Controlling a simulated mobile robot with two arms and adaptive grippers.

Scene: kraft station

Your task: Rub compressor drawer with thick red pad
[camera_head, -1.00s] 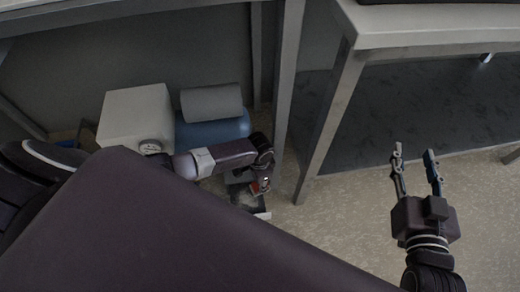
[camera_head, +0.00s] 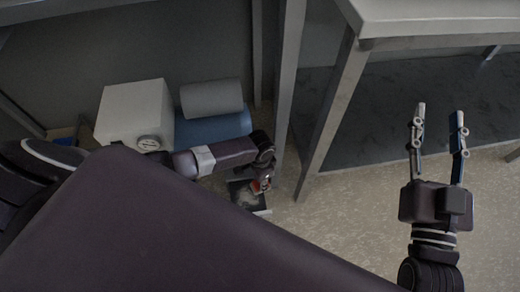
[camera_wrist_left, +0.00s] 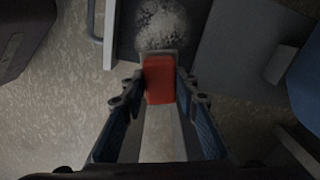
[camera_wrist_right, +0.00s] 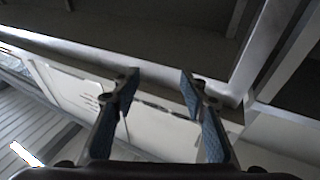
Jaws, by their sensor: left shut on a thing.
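The thick red pad (camera_wrist_left: 160,82) is held between the fingers of my left gripper (camera_wrist_left: 162,85) in the left wrist view. In the head view the red pad (camera_head: 258,186) is a small patch under my left gripper (camera_head: 264,180). The drawer (camera_head: 254,203) is pulled out low near the floor. In the left wrist view its dark bottom (camera_wrist_left: 128,28) carries a pale, speckled dirty patch (camera_wrist_left: 162,24) just beyond the pad. I cannot tell whether the pad touches it. My right gripper (camera_head: 438,122) is open and empty above the floor at the right.
A white box with a round dial (camera_head: 135,115) and a blue tank with a grey cylinder (camera_head: 212,130) stand left of the drawer. A table leg (camera_head: 288,85) rises close beside my left gripper. A second table (camera_head: 440,22) stands at the right. Open floor (camera_head: 330,225) lies in front.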

